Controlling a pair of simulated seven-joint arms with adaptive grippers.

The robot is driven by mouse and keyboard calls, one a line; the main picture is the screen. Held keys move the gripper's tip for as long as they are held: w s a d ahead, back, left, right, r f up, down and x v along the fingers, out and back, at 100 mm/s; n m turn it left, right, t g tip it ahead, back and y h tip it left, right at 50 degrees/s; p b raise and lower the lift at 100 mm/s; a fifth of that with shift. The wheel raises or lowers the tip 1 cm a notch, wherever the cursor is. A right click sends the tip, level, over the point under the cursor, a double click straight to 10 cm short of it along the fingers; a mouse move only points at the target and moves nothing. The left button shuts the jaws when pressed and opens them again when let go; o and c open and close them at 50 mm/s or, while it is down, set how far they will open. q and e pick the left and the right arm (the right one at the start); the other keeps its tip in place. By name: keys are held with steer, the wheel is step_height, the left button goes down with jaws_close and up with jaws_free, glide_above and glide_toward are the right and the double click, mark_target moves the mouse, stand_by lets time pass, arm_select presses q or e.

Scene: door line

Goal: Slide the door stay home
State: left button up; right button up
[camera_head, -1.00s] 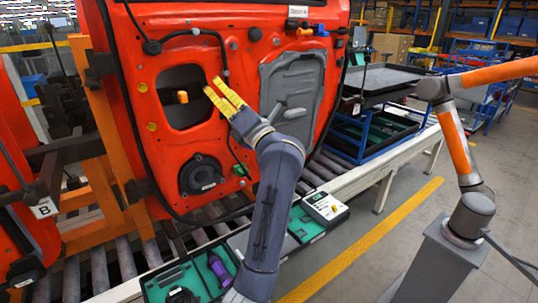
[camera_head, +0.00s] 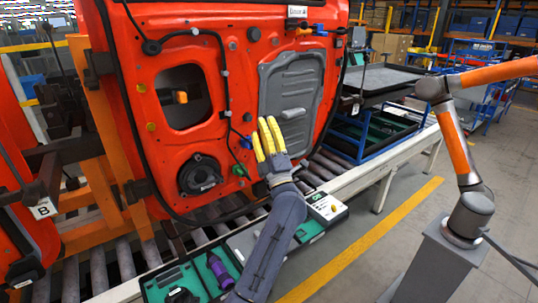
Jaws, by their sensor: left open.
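The orange-red door panel (camera_head: 225,60) stands upright on the roller line, its inner side facing me. I cannot make out for certain which part on it is the door stay. My left gripper (camera_head: 265,123) has yellow fingers, which are spread and point up. It is in front of the lower door, by the lower left edge of the grey cover (camera_head: 291,85). Nothing shows between its fingers; I cannot tell whether they touch the door. A green clip (camera_head: 239,170) and a blue clip (camera_head: 245,142) are just left of the fingers. My right gripper is not in view.
Open teal-lined cases (camera_head: 160,284) with tools lie in front of the rollers, beside my left forearm. A black tray (camera_head: 385,82) on a blue frame stands right of the door. An orange-and-grey arm (camera_head: 458,145) stands on a pedestal at the right. The floor between is clear.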

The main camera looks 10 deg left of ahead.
arm_select(q)
step_height(320, 180, down, 8)
steer(key=w+d+m+t+h, duration=0.1)
steer(key=m+h, duration=0.2)
steer(key=m, duration=0.1)
steer(key=shift+d+f+m+h, duration=0.25)
steer(key=shift+d+m+h, duration=0.05)
steer(key=shift+d+h, duration=0.1)
steer(key=shift+w, duration=0.1)
step_height(320, 180, up, 10)
steer(key=a+n+y, duration=0.1)
steer(key=n+y, duration=0.3)
steer(key=s+a+r+n+g+y, duration=0.3)
steer(key=s+a+r+n+g, duration=0.8)
steer(key=n, duration=0.7)
steer(key=n+t+h, duration=0.1)
steer(key=n+h, duration=0.3)
steer(key=h, duration=0.1)
glide_toward(183, 96)
steer(key=x, duration=1.1)
